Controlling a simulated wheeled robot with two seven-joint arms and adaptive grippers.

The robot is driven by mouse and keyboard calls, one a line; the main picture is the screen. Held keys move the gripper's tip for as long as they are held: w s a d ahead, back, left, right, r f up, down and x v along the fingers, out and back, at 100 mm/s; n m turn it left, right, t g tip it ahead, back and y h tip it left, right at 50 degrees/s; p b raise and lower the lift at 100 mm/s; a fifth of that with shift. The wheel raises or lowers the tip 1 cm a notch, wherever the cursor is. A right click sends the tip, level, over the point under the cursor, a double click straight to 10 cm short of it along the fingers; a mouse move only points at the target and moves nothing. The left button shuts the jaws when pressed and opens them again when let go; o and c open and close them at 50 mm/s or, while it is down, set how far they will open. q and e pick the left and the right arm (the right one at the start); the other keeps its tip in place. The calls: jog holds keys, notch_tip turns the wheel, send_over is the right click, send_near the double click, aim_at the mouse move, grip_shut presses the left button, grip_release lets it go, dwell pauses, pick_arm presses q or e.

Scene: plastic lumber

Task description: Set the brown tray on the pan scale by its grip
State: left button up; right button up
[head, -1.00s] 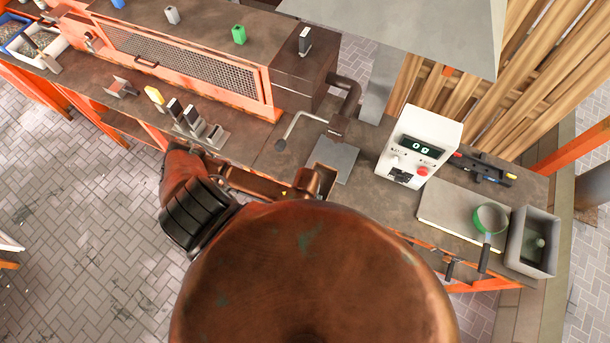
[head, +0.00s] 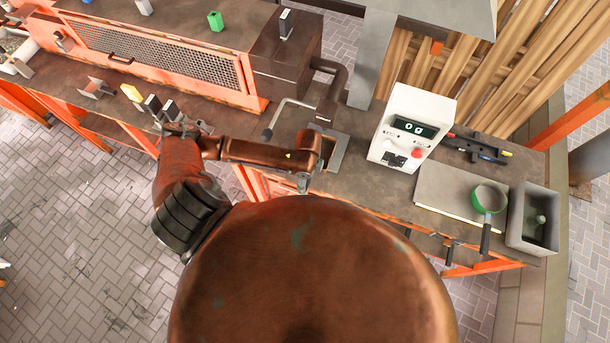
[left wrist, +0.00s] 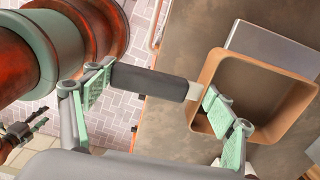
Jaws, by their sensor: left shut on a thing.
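The brown tray (left wrist: 206,82) is an open, square-walled piece with a dark grey grip (left wrist: 150,82) on its side. My left gripper (left wrist: 160,98) is shut on that grip, its green pads at either end of it in the left wrist view. In the head view my left gripper (head: 304,181) is partly hidden by my arm. The pan scale has a flat grey pan (head: 341,151) and a white readout box (head: 412,130) showing 0 g. The tray is over or beside the pan; contact cannot be told. A small dark gripper, apparently my right, shows in the left wrist view (left wrist: 25,130).
A grey board (head: 450,195) with a green-rimmed pan (head: 487,199) and a grey bin (head: 533,218) lie right of the readout. A bent metal handle (head: 285,115) and a dark machine block (head: 284,68) stand behind and left of the pan.

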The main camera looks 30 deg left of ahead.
pick_arm(q)
jog(key=w+b, duration=0.1)
jog(key=w, duration=0.1)
jog(key=w+a+b, duration=0.1)
jog(key=w+b, duration=0.1)
jog(key=w, duration=0.1)
jog(key=shift+w+a+f+b, duration=0.2)
jog(key=shift+w+f+b, duration=0.15)
jog(key=shift+b, duration=0.05)
jog(key=shift+f+b, duration=0.3)
jog(key=shift+f, duration=0.8)
jog(key=o, duration=1.4)
notch_tip(320, 180, up, 12)
